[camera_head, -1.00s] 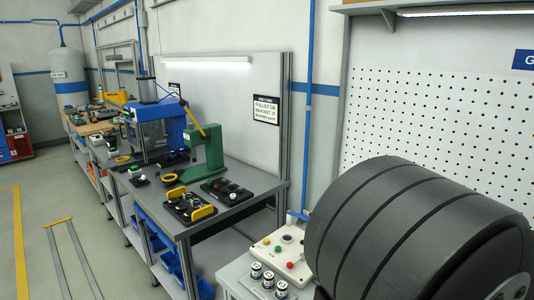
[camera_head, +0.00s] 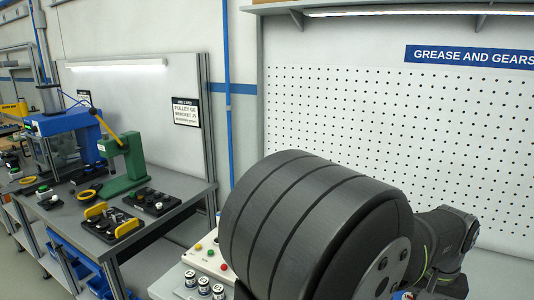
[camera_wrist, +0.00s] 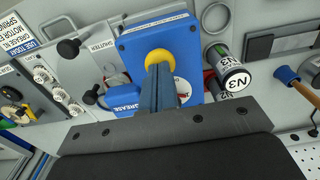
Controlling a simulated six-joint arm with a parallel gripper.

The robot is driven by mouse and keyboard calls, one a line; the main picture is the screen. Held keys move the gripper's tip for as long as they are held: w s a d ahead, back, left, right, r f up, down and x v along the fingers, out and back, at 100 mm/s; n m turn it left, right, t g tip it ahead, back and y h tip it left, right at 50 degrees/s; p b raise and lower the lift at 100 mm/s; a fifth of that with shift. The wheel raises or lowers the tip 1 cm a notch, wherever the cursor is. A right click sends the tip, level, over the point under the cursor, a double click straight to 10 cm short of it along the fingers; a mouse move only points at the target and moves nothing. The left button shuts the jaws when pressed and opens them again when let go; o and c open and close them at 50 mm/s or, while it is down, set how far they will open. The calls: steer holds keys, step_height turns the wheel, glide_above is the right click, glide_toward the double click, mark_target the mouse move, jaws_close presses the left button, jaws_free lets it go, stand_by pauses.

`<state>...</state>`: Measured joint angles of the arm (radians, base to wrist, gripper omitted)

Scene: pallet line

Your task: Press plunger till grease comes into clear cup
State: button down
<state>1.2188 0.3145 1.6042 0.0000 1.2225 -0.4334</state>
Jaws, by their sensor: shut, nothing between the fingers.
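In the wrist view a blue box (camera_wrist: 133,50) carries a label reading GREASE on its side. A round yellow knob (camera_wrist: 160,55), which looks like the plunger, sits on its top face. My gripper (camera_wrist: 159,70) is shut and empty, with its fingertips over the yellow knob and covering part of it. I cannot tell whether they touch it. No clear cup can be made out, and no grease shows. A round white dial-like part with a red mark (camera_wrist: 184,96) is partly hidden behind the fingers. In the head view the grease box and gripper are hidden behind my arm.
A can marked N3 (camera_wrist: 232,76) stands close right of the blue box. Black knobs (camera_wrist: 68,48) and a SHUTTER label (camera_wrist: 102,52) lie left. A wooden-handled blue tool (camera_wrist: 290,78) is at right. In the head view, a green press (camera_head: 122,160) stands on the left bench.

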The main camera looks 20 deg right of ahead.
steer(key=shift+f, duration=0.5)
steer(key=shift+r, duration=3.55)
steer(key=shift+f, duration=2.2)
steer(key=shift+a, duration=0.1)
